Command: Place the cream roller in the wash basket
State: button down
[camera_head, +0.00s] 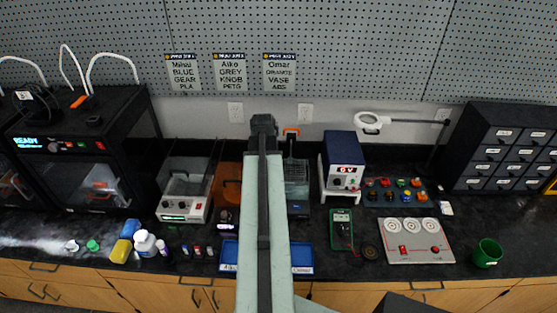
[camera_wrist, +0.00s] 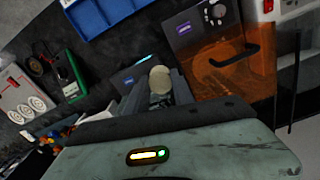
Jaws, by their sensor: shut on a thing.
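The cream roller (camera_wrist: 160,79) shows in the wrist view between the jaws of my gripper (camera_wrist: 158,98), which is shut on it. In the head view my gripper (camera_head: 263,124) is seen from behind, high over the back of the bench, and hides the roller. The wash basket (camera_head: 297,171) seems to be the dark mesh container just right of my arm in the head view, below an orange handle (camera_head: 291,131). My arm covers its left part. I cannot tell how high the roller is above it.
An orange-hooded box (camera_head: 228,184) stands left of my arm, partly hidden. A blue power supply (camera_head: 341,161) stands close on the right. A blue tray (camera_head: 300,259) lies at the bench's front edge under my arm. A green multimeter (camera_head: 341,229) lies right of it.

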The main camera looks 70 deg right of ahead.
jog(key=shift+d, duration=0.25)
jog(key=s+d, duration=0.1)
jog(key=d, duration=0.3)
jog(key=s+d+f+b, duration=0.1)
jog(key=d, duration=0.4)
jog(key=s+d, duration=0.1)
jog(key=d, duration=0.3)
jog(key=shift+s+d+f+b, duration=0.1)
jog(key=shift+d+f+b, duration=0.05)
jog(key=shift+d+b, duration=0.25)
jog(key=shift+s+d, duration=0.1)
jog(key=f+b, duration=0.1)
jog(key=d+f+b, duration=0.1)
jog(key=f+b, duration=0.1)
jog(key=shift+s+d+f, duration=0.1)
jog(key=shift+s+f, duration=0.05)
jog(key=shift+s, duration=0.05)
jog(key=shift+f+b, duration=0.4)
jog(key=shift+b, duration=0.1)
jog(key=shift+r, duration=0.25)
jog(key=shift+f, duration=0.2)
jog(key=c, duration=1.1)
grip_release()
